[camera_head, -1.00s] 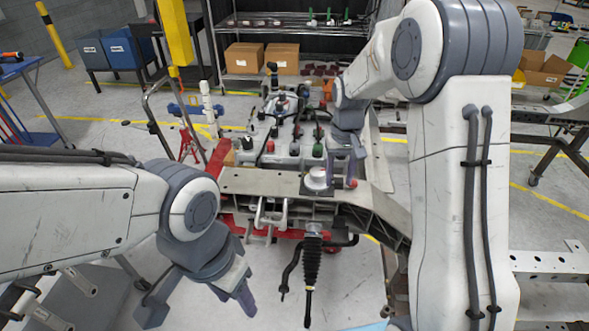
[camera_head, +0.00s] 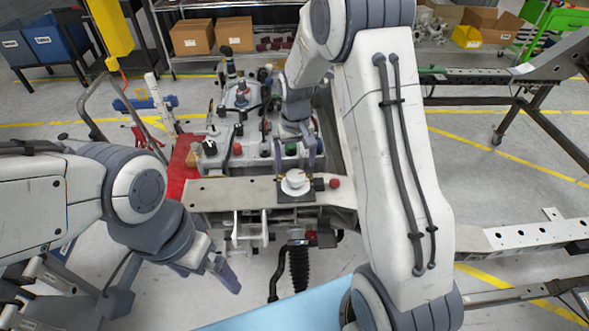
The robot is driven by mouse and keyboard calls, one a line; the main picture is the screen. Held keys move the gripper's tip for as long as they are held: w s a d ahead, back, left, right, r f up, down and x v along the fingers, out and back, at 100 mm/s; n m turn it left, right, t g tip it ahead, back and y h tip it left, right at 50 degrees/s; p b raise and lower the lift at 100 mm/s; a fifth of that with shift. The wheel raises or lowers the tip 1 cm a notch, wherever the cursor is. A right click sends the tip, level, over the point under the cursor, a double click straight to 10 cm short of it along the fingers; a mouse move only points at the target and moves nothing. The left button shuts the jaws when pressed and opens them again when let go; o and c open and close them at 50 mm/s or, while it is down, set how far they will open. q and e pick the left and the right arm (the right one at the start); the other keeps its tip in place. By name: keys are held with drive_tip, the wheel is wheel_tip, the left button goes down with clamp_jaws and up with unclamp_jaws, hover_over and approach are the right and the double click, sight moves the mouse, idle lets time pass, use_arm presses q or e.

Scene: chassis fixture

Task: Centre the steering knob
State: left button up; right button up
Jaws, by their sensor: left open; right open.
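The likely steering knob is a white round dial (camera_head: 296,182) on a dark square plate on the beige crossbeam of the chassis fixture (camera_head: 232,193). Its mark is too small to read, so I cannot tell its angle. My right gripper (camera_head: 296,158) is open, fingers pointing down, just above and behind the dial in the picture. One finger shows at each side. I see no finger on the dial, though contact is hard to judge. My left gripper (camera_head: 172,286) is open and empty, low at the left front, apart from the fixture.
A red knob (camera_head: 334,183) sits right of the dial on the crossbeam. Behind it stands a grey block with several coloured knobs (camera_head: 237,149). A black ribbed boot (camera_head: 299,268) hangs below the beam. A light blue surface (camera_head: 275,308) lies at the front.

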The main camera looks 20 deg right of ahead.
sight(296, 174)
drive_tip(key=shift+f+p, duration=0.35)
drive_tip(key=shift+f, duration=2.05)
